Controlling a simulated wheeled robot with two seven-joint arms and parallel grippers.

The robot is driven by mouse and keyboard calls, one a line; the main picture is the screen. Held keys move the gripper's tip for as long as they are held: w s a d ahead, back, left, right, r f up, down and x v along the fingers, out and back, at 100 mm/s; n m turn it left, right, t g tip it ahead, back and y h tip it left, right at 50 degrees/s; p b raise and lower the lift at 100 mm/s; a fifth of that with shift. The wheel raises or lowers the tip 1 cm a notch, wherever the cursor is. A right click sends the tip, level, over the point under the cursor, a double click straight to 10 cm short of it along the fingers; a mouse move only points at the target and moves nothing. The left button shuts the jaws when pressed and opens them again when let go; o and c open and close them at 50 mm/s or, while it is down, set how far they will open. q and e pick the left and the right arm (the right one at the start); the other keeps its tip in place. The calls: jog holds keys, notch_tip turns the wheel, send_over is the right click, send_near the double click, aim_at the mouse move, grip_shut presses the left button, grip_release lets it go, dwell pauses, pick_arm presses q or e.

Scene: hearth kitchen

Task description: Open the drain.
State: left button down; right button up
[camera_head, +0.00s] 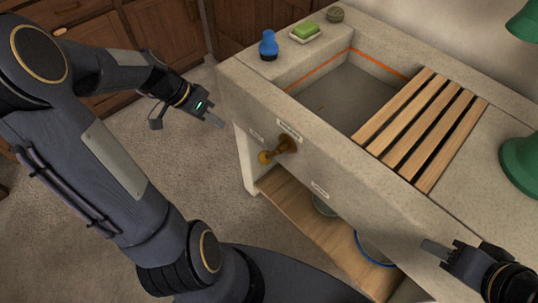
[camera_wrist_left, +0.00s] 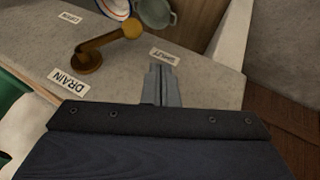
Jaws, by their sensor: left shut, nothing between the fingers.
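The sink (camera_head: 338,165) is a pale stone block. Its brass drain lever (camera_head: 268,156) sticks out from the front face, below the DRAIN label (camera_head: 289,131). The SHUT label (camera_head: 257,135) is to its left and another label (camera_head: 320,188) is lower right. In the left wrist view the lever (camera_wrist_left: 112,41) points between the SHUT label (camera_wrist_left: 163,56) and the other small label (camera_wrist_left: 70,17), nearer SHUT. My left gripper (camera_head: 216,121) is shut and empty, left of the sink front and apart from the lever. My right gripper (camera_head: 436,249) is near the sink's front right; its jaw gap is unclear.
A blue bottle (camera_head: 268,47), green soap (camera_head: 305,29) and a small round item (camera_head: 335,15) stand on the rim. A wooden slatted rack (camera_head: 424,125) covers part of the basin. Bowls (camera_head: 374,252) sit on the shelf (camera_head: 305,227) below. Floor left of the sink is clear.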

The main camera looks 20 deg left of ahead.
pick_arm(q)
jog(key=shift+w+a+f, duration=0.15)
jog(key=shift+f, duration=0.25)
jog(key=w+d+f+b, duration=0.1)
jog(key=d+f, duration=0.8)
jog(key=shift+w, duration=0.4)
jog(key=shift+b, duration=0.3)
